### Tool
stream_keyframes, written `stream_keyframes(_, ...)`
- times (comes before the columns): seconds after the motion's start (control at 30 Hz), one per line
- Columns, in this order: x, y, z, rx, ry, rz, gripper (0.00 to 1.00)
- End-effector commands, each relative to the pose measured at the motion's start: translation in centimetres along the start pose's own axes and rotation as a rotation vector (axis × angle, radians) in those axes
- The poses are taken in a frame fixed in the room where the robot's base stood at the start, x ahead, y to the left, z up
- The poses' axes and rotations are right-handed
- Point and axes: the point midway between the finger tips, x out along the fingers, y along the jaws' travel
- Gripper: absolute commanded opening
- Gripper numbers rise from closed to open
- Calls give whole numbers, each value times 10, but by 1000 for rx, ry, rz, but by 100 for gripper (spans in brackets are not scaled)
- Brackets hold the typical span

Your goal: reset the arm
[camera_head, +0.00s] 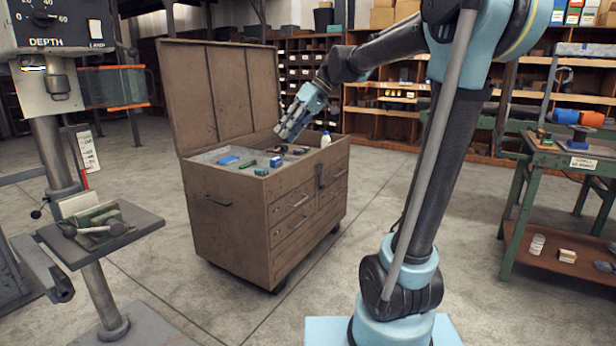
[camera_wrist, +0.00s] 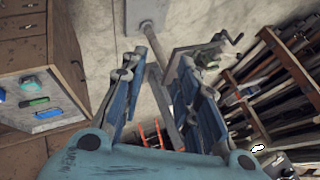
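My gripper (camera_head: 287,131) hangs at the end of my arm over the back right of the open brown tool chest (camera_head: 230,222) in the head view. In the wrist view, my gripper (camera_wrist: 163,68) shows two blue fingers spread apart with nothing between them. The gap shows the floor and a machine stand behind it. I cannot tell from the head view how far the fingertips are above the chest's tray.
The chest's raised lid (camera_head: 215,90) stands behind and left of the gripper. Small items and a white bottle (camera_head: 326,139) lie in its top. A drill press table (camera_head: 100,235) stands left, a green workbench (camera_head: 575,160) right. Shelves (camera_head: 380,110) line the back.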

Motion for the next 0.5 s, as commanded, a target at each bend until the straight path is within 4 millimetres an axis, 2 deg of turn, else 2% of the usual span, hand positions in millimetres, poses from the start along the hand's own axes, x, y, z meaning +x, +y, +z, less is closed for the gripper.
stream_keyframes(0.03,1,2,21,34,-7,31,29)
stream_keyframes(0.5,28,31,200,360,-51,329,29)
